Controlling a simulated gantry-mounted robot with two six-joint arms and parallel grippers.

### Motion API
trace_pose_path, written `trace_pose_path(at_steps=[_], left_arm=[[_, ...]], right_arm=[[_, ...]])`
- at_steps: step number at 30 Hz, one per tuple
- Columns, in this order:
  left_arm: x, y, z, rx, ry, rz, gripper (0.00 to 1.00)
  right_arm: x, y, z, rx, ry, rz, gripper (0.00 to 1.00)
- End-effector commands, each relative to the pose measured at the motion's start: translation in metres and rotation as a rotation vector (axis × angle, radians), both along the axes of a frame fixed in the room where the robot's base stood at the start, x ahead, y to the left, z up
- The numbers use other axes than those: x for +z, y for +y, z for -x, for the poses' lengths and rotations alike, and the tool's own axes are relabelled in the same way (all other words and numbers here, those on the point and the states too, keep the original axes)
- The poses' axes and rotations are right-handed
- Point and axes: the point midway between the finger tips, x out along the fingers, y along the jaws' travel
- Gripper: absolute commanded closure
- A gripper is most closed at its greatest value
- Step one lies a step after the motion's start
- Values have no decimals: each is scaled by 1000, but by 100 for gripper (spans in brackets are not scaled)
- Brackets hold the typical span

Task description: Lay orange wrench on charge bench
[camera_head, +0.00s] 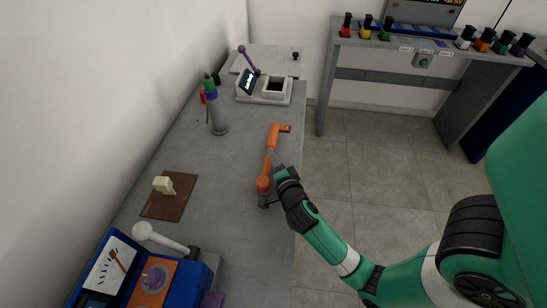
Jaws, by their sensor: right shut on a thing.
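The orange wrench (272,141) is a long orange tool at the right side of the long grey bench (235,160). Its far end bends to the right and its near end is a rounded orange part. My right gripper (271,188) is shut on the wrench near this near end. My green arm reaches in from the right. I cannot tell whether the wrench touches the bench top. Which surface is the charge bench is not clear. My left gripper is not in view.
A brown board (169,196) and a blue gauge box (130,272) are at the left. Another bench (440,48) holds several coloured knobs. The bench middle is clear.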

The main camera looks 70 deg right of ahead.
Motion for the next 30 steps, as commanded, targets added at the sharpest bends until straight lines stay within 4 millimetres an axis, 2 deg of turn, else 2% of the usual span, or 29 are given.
trace_pose_path(at_steps=[14,15,20,30], left_arm=[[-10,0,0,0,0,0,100],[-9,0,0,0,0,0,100],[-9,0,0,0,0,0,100],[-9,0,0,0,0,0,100]], right_arm=[[-6,0,0,0,-3,3,100],[-5,0,0,0,-3,3,69],[-6,0,0,1,-3,2,41],[-8,1,1,0,2,-3,41]])
